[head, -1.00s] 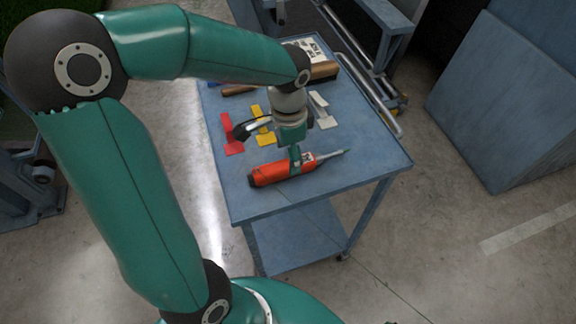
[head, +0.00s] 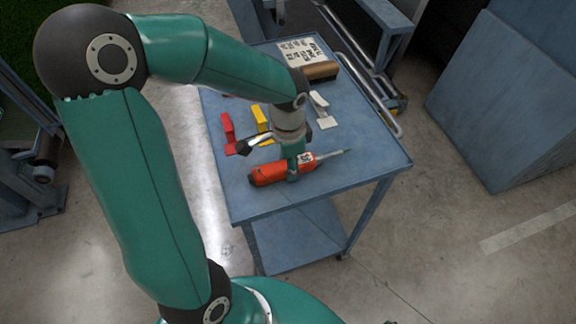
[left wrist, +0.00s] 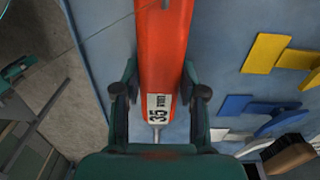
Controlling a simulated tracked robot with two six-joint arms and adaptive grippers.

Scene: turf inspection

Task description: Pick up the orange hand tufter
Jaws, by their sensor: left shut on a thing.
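The orange hand tufter (head: 270,174) lies along the near part of a blue cart top (head: 365,160), its thin metal tip pointing right. My left gripper (head: 293,172) comes down over its body from above and is shut on it near the label. In the left wrist view the tufter (left wrist: 163,45) runs between the two fingers (left wrist: 158,95), with a white label reading "35 mm" between them. The tufter looks still on or very close to the cart top; I cannot tell if there is a gap. My right gripper is not in view.
A rail (head: 370,95) runs along the right edge. Large blue panels (head: 510,95) stand right.

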